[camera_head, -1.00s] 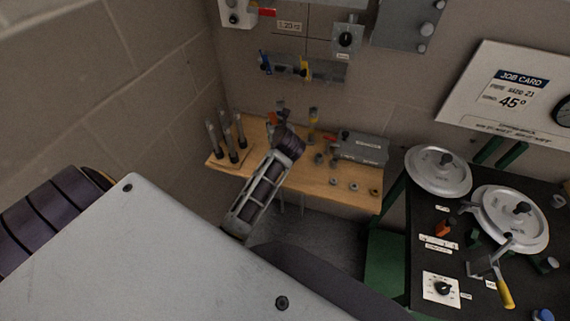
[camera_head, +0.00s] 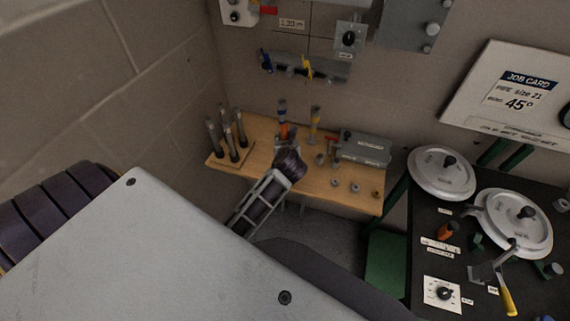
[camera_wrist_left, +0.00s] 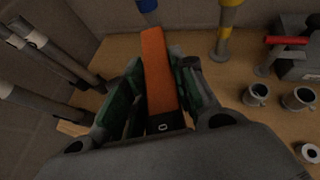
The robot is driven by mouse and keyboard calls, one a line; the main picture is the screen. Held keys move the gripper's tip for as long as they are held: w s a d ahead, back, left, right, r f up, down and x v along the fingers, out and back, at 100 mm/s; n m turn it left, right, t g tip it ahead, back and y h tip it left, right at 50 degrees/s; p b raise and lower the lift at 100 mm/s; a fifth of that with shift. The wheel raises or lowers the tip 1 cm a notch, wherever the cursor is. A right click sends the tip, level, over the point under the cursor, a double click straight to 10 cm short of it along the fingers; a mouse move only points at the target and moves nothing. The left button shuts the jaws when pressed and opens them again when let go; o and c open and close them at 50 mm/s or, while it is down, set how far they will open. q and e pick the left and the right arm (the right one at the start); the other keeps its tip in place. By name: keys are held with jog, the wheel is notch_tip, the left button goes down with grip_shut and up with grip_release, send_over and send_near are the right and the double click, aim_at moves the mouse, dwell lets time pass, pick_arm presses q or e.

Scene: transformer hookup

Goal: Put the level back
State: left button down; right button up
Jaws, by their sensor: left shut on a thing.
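My left gripper (camera_head: 286,147) is over the wooden bench (camera_head: 322,183), at its middle. It is shut on an orange bar (camera_head: 284,131), which I take to be the level. In the left wrist view the orange bar (camera_wrist_left: 157,70) stands between the green-padded fingers (camera_wrist_left: 155,98), with a dark end nearest the camera. Whether its far end touches the bench is hidden. My right gripper is not in view.
A blue-banded post (camera_head: 283,108) stands just behind the bar, a yellow-banded post (camera_head: 315,124) to its right. Several dark tubes (camera_head: 229,137) stand at the bench's left. A grey box (camera_head: 365,149) and small fittings (camera_head: 355,187) are at the right.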

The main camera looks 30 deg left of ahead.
pick_arm(q)
jog(key=shift+f, duration=3.05)
jog(key=shift+f, duration=1.85)
jog(key=shift+f, duration=0.15)
jog(key=c, duration=1.2)
grip_release()
jog(key=shift+o, duration=0.2)
jog(key=shift+v, duration=0.95)
jog(key=v, duration=1)
jog(key=shift+b, duration=0.4)
